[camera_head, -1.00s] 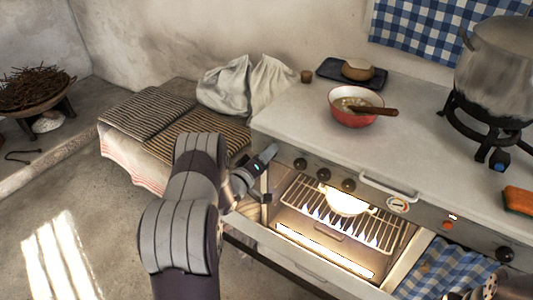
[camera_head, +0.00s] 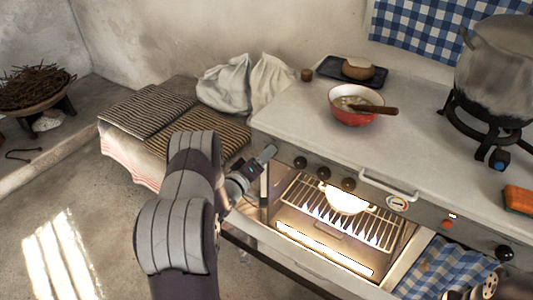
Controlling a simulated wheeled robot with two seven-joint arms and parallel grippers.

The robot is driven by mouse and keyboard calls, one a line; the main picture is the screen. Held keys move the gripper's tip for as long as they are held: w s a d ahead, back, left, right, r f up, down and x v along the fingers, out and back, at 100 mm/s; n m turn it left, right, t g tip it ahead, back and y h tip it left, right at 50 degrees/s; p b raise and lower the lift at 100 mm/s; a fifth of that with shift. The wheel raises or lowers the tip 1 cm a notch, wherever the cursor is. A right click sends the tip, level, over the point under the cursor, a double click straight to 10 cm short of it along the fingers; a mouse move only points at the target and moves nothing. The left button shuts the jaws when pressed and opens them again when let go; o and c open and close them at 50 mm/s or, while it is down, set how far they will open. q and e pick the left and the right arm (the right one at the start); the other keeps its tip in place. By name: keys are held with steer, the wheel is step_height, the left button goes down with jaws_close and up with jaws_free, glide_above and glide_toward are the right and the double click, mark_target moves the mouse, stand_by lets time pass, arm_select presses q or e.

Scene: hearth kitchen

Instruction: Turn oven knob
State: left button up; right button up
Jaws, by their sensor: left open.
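The oven (camera_head: 400,204) has a light grey front panel with several dark round knobs. A left group holds a first knob (camera_head: 300,162), a middle knob (camera_head: 323,173) and a third knob (camera_head: 348,184). Another knob (camera_head: 504,252) sits at the far right of the panel. My left gripper (camera_head: 268,153) is open, at the panel's left end, left of the first knob and apart from it as far as I can tell. Its fingers are small and partly hidden. A piece of my right arm shows at the lower right corner; its gripper is out of view.
A red bowl (camera_head: 352,117) and a large pot (camera_head: 495,75) stand on top.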

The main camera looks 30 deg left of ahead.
arm_select(q)
steer(key=s, duration=1)
steer(key=shift+s+a+p, duration=0.3)
steer(key=shift+a, duration=0.1)
